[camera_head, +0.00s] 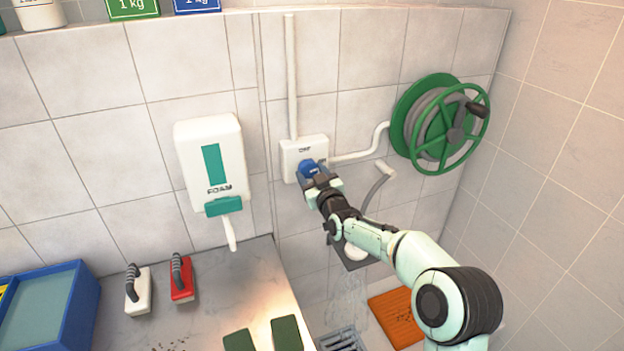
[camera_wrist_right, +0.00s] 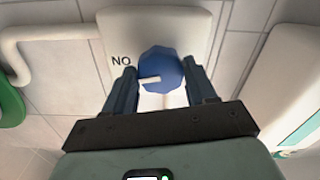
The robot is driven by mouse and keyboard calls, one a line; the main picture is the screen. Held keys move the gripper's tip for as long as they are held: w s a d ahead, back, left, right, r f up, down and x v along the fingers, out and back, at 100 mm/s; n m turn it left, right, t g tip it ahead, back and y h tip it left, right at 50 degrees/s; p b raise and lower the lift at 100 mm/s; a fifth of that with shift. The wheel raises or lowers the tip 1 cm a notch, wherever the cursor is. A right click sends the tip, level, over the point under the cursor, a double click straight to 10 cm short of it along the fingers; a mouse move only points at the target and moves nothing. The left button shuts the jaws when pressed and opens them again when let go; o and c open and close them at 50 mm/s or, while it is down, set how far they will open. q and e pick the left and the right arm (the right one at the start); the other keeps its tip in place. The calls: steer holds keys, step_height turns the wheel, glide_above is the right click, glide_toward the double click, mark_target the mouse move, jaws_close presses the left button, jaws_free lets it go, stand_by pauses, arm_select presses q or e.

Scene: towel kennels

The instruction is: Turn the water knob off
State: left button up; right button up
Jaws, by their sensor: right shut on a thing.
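The blue water knob (camera_head: 308,168) sits on a white wall box (camera_head: 296,150) with a small dark label at its top, apparently "OFF". My right gripper (camera_head: 315,178) is at the knob. In the right wrist view the knob (camera_wrist_right: 160,70) is between the two fingers (camera_wrist_right: 162,88), which are shut on it. Its white pointer mark lies roughly sideways, towards the letters that read "NO" in this flipped view. The box (camera_wrist_right: 112,35) shows behind it. Faint water-like streaks (camera_head: 347,290) show below my wrist. My left gripper is not in view.
A green hose reel (camera_head: 440,122) hangs right of the box, joined by a white pipe (camera_head: 365,152). A foam dispenser (camera_head: 210,160) hangs left. Brushes (camera_head: 182,280), a blue crate (camera_head: 75,300) and green blocks (camera_head: 287,332) are below. An orange mat (camera_head: 392,312) lies near a floor grate (camera_head: 340,340).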

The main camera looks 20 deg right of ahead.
steer(key=n+b, duration=0.3)
steer(key=n, duration=0.2)
steer(key=shift+n+b, duration=0.3)
steer(key=shift+b, duration=0.1)
steer(key=n+b, duration=0.2)
steer(key=shift+d+n, duration=0.1)
steer(key=shift+n, duration=0.3)
steer(key=n+b, duration=0.2)
steer(key=n, duration=0.1)
steer(key=shift+r, duration=0.1)
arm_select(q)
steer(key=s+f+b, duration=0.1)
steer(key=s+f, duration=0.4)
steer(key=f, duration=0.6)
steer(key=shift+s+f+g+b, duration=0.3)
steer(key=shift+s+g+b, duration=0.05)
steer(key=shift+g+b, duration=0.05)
arm_select(e)
steer(key=shift+r+n, duration=0.15)
steer(key=shift+n, duration=1.95)
steer(key=o, duration=1)
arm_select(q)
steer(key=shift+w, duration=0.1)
arm_select(e)
steer(key=shift+o, duration=0.2)
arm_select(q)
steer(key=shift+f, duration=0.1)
